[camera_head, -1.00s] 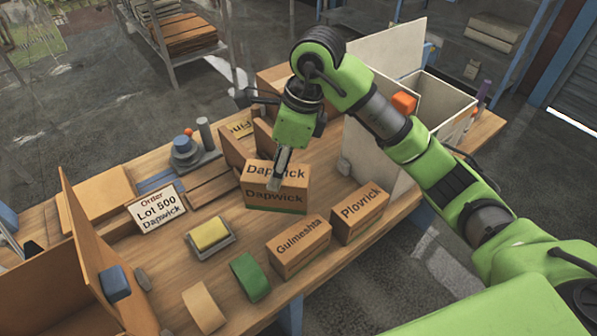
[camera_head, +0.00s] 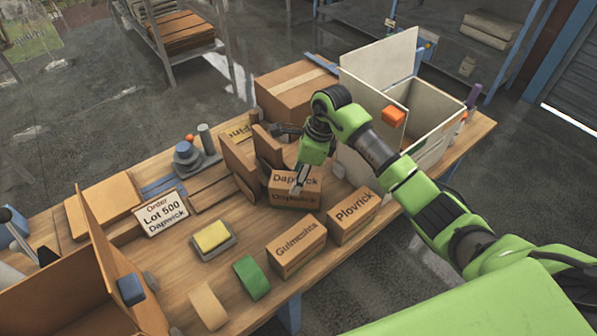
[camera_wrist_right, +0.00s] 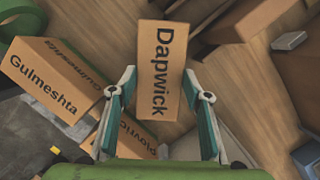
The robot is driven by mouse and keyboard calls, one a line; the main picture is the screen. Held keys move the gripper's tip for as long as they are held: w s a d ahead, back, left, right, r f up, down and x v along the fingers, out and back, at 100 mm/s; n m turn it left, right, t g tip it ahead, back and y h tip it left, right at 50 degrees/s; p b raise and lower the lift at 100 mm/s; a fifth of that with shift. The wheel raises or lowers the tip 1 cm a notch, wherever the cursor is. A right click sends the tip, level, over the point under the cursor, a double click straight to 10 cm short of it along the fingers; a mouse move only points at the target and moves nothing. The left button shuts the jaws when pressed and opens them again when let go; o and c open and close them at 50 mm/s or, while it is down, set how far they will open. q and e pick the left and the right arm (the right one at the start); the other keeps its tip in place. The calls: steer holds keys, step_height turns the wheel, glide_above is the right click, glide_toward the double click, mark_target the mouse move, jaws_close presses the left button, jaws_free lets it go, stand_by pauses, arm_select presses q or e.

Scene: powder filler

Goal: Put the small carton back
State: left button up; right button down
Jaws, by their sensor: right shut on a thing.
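The small carton labelled Dapwick (camera_head: 295,190) is a brown box over the table's middle. My right gripper (camera_head: 301,178) reaches down onto it from above and is shut on it. In the right wrist view, the Dapwick carton (camera_wrist_right: 160,70) lies between the two teal fingers (camera_wrist_right: 162,100), its printed face toward the camera. The carton is upright and low over the tabletop; I cannot tell if it touches the wood. The Gulmeshta carton (camera_head: 297,247) and the Plovrick carton (camera_head: 354,217) stand nearer the front edge. I do not see my left gripper.
Brown upright panels (camera_head: 240,165) stand close left of the held carton. A large cardboard box (camera_head: 296,92) and a white open box (camera_head: 425,125) are behind.

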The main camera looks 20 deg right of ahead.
arm_select(q)
steer(key=shift+s+f, duration=0.15)
steer(key=shift+s, duration=0.2)
arm_select(e)
steer(key=c, duration=1.1)
jaws_free()
steer(key=shift+f, duration=0.1)
steer(key=shift+r, duration=0.45)
arm_select(q)
step_height(320, 180, up, 8)
steer(key=p, duration=0.7)
steer(key=shift+f, duration=0.2)
arm_select(e)
steer(key=v, duration=1.1)
steer(key=shift+s+d+r, duration=0.1)
steer(key=shift+s+r, duration=0.05)
steer(key=shift+s, duration=0.05)
arm_select(q)
steer(key=shift+w, duration=0.1)
